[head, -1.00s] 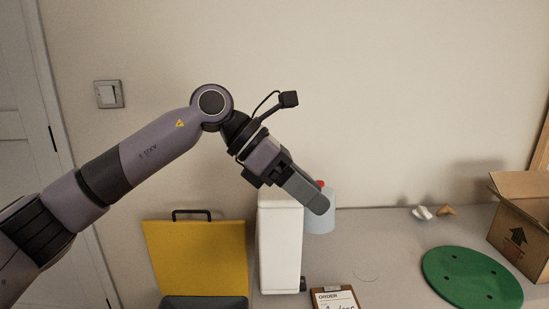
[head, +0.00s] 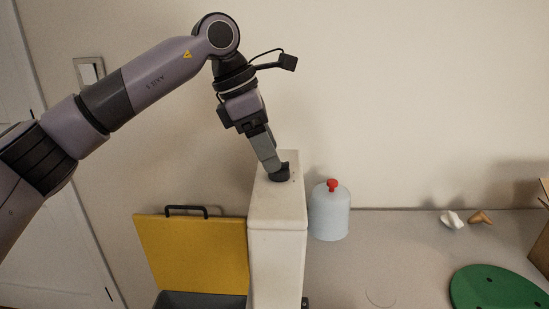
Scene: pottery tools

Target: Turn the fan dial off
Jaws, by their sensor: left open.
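A tall white housing (head: 277,255), which looks like the fan unit, stands at the table's left part. A small dark round dial (head: 280,177) sits on its top face. My left gripper (head: 276,166) points down from above, with its fingertips at the dial. The jaws are open, and the fingers overlap the dial's left and back side in the picture. Whether they touch it, and which way the dial is set, I cannot tell. My right gripper is not in view.
A pale blue bottle (head: 329,215) with a red cap stands just right of the housing. A yellow panel (head: 190,250) with a black handle is on its left. A green disc (head: 497,289) and small white and tan pieces lie farther right. The table's middle is clear.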

